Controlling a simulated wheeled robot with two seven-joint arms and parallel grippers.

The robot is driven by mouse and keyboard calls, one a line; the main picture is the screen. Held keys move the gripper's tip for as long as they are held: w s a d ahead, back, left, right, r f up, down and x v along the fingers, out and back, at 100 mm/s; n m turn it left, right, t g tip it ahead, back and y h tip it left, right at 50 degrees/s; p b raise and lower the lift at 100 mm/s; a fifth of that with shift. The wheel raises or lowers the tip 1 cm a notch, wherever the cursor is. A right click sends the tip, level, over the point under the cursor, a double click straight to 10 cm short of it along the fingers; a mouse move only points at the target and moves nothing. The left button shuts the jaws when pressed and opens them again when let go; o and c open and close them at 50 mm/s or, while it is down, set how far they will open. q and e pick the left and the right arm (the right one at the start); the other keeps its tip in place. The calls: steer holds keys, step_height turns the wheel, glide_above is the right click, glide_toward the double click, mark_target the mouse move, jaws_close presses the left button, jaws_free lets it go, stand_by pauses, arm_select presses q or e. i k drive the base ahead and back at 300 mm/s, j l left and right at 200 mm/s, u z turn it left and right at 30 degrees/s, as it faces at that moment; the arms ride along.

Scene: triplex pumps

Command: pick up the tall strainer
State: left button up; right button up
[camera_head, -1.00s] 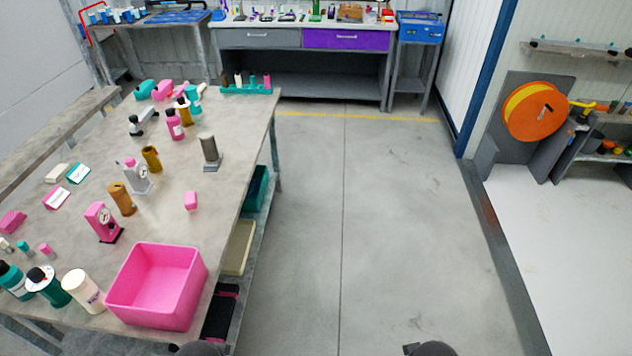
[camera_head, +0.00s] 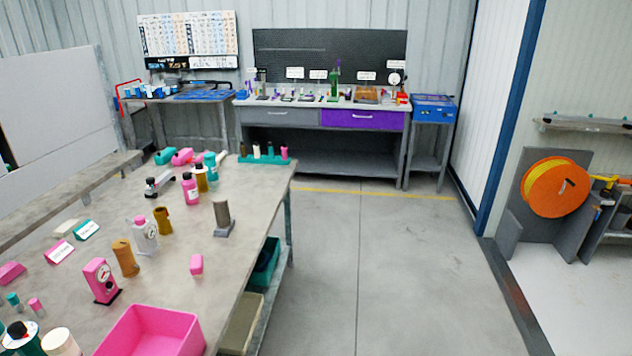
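No label marks the tall strainer, so I cannot tell for sure which thing it is. A taller bronze-brown cylinder (camera_head: 125,258) stands upright on the left workbench (camera_head: 215,265), behind the pink gauge block (camera_head: 101,281). A smaller brown cylinder (camera_head: 163,220) stands farther back, beside a white-grey gauge unit (camera_head: 145,236). A grey-brown cylinder (camera_head: 222,213) stands on a grey base near the bench's right edge. Neither of my grippers is in view.
A pink bin (camera_head: 150,335) sits at the bench's near end, cut off by the frame. A small pink block (camera_head: 197,264) and several bottles stand on the bench. Open floor (camera_head: 350,270) lies to its right. A bench with a purple drawer (camera_head: 363,120) stands at the back.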

mark_target(219, 200)
steer(key=i+u, duration=0.1)
steer(key=u, duration=0.3)
steer(key=i+l+u, duration=0.3)
steer(key=l, duration=0.3)
steer(key=i+l+u, duration=0.15)
steer(key=i+l, duration=0.15)
steer(key=i+l+u, duration=0.15)
steer(key=l, duration=0.25)
steer(key=i+l+u, duration=0.15)
steer(key=l, duration=0.2)
